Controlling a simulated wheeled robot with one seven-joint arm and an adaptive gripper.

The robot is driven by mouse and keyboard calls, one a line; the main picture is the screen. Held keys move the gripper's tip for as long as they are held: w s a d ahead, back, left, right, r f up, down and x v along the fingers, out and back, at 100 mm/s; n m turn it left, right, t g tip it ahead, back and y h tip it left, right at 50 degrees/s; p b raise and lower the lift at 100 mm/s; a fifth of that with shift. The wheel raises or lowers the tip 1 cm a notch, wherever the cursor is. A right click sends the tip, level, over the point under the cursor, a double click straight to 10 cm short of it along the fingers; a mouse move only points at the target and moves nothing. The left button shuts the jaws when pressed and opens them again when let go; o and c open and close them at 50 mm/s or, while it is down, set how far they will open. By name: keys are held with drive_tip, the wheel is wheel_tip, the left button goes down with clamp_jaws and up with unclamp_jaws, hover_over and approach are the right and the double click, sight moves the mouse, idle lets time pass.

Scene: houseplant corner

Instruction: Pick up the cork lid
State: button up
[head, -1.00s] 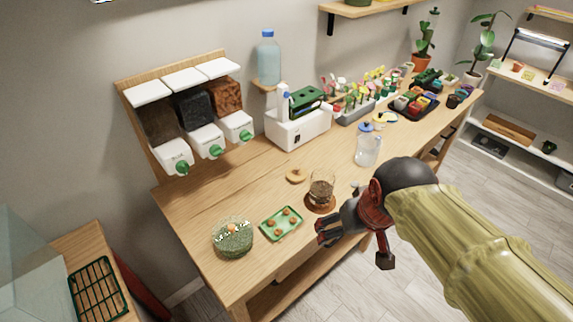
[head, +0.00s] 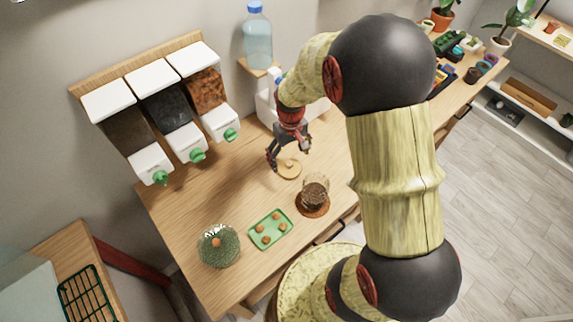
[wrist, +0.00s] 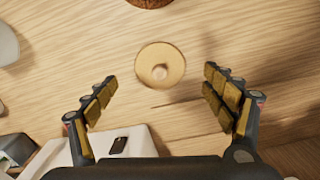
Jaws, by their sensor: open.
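The cork lid (head: 289,169) is a round tan disc with a small knob, lying flat on the wooden table. In the wrist view the cork lid (wrist: 160,65) lies ahead of the fingertips, around the midline between them. My gripper (head: 287,160) is above the table, close over the lid in the head view. In the wrist view my gripper (wrist: 158,82) has its two fingers spread wide with nothing between them. The lid appears apart from both fingers.
A glass jar with brown contents (head: 314,190) stands on a brown coaster near the lid. A green tray with small balls (head: 270,230) and a green-filled glass bowl (head: 219,246) are toward the front. Dispensers (head: 160,120) and a white machine (wrist: 100,150) stand behind. Bare table surrounds the lid.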

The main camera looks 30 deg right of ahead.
sight(290, 165)
wheel_tip(290, 165, down, 6)
drive_tip(key=shift+s+r+b, duration=0.1)
drive_tip(key=shift+r+b, duration=0.15)
drive_tip(key=shift+b, duration=0.45)
drive_tip(key=c, duration=0.3)
drive_tip(key=c, duration=0.8)
drive_tip(key=shift+o, duration=0.2)
